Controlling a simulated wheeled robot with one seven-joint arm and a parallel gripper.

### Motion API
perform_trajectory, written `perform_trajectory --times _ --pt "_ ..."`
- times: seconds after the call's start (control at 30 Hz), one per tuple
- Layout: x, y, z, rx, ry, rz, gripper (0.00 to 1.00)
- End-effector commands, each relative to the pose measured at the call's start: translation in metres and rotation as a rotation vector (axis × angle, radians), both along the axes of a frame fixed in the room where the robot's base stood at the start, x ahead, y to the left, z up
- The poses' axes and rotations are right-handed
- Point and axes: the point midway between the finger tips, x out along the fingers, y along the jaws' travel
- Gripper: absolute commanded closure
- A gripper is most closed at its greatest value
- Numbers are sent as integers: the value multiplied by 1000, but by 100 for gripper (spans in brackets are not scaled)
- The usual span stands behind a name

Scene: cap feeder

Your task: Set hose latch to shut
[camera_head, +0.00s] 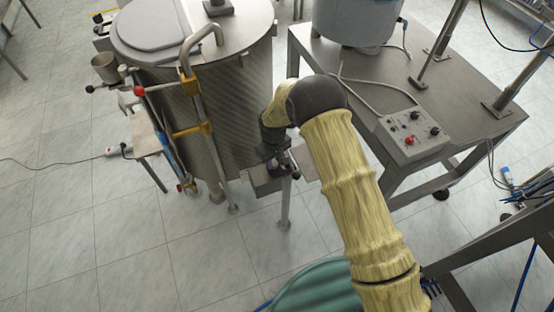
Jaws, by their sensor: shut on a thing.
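My gripper (280,164) is at the end of my yellow-sleeved arm, low beside the right side of the large steel vessel. It is shut on a small dark part that looks like the hose latch (294,166), next to a metal bracket and an upright leg. The jaws and wrist hide most of the latch, so its exact position cannot be told.
The steel vessel (222,120) with pipes and valves stands left of my gripper. A metal table (440,90) with a control box (412,135) stands to the right. A dark frame with blue cables is at lower right. The tiled floor at lower left is clear.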

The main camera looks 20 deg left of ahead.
Motion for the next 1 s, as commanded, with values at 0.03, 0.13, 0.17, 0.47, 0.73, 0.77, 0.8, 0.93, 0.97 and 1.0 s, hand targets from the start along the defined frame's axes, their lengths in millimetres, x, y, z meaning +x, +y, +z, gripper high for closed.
perform_trajectory --times 0.03,0.13,0.17,0.47,0.73,0.77,0.8,0.93,0.97,1.0 --pt "1 -1 0 -2 -2 5 100" --pt "1 -1 0 -3 -3 7 100" --pt "1 -1 0 -3 -3 7 100" --pt "3 -2 0 -3 -4 4 53" --pt "2 -1 0 -2 -4 5 50" --pt "2 -1 0 -1 -4 5 50" --pt "2 -1 0 -1 -4 5 50" --pt "2 0 4 0 -4 5 50" --pt "2 0 6 1 -5 5 50" --pt "2 0 10 1 -5 5 50"
